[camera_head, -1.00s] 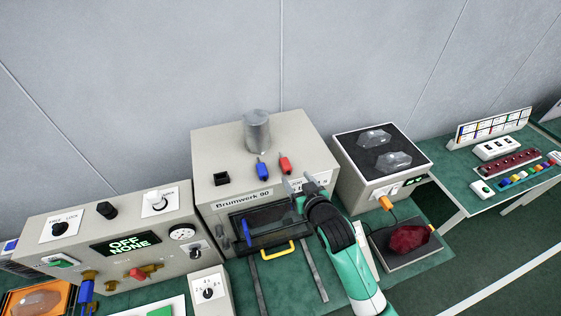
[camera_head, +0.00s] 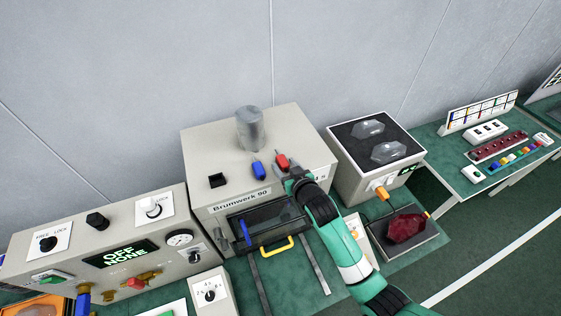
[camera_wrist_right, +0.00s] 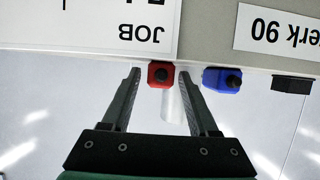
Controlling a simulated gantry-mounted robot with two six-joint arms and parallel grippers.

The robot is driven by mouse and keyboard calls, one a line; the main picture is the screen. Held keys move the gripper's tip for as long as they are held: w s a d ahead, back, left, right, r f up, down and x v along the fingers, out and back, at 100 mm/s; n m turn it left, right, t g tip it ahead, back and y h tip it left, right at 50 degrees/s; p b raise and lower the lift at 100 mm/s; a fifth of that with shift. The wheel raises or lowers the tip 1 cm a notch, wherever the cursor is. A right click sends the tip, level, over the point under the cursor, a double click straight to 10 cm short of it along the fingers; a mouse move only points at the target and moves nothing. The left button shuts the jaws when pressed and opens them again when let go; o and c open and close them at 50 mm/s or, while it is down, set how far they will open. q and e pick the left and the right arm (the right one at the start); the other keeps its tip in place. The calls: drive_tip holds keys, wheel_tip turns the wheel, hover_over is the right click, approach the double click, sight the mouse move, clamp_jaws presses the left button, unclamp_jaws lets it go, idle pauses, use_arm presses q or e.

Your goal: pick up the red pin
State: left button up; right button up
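The red pin (camera_head: 281,161) stands on top of the beige Brumwerk 90 machine (camera_head: 208,149), right beside the blue pin (camera_head: 258,169). My right gripper (camera_head: 287,170) is at the top front edge of the machine, close to the red pin. In the right wrist view the red pin (camera_wrist_right: 161,74) shows between the two spread fingers of the right gripper (camera_wrist_right: 163,80), nearer the left finger. The fingers are open, and I cannot tell whether either touches it. The blue pin (camera_wrist_right: 222,79) lies just outside the right finger. My left gripper is not in view.
A grey cylinder (camera_head: 250,128) stands behind the pins, and a small black block (camera_head: 217,180) is to their left. A control box (camera_head: 100,245) stands left. A box with clear lamp shapes (camera_head: 345,160) and a red lens (camera_head: 407,227) are right.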

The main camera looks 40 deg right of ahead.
clamp_jaws()
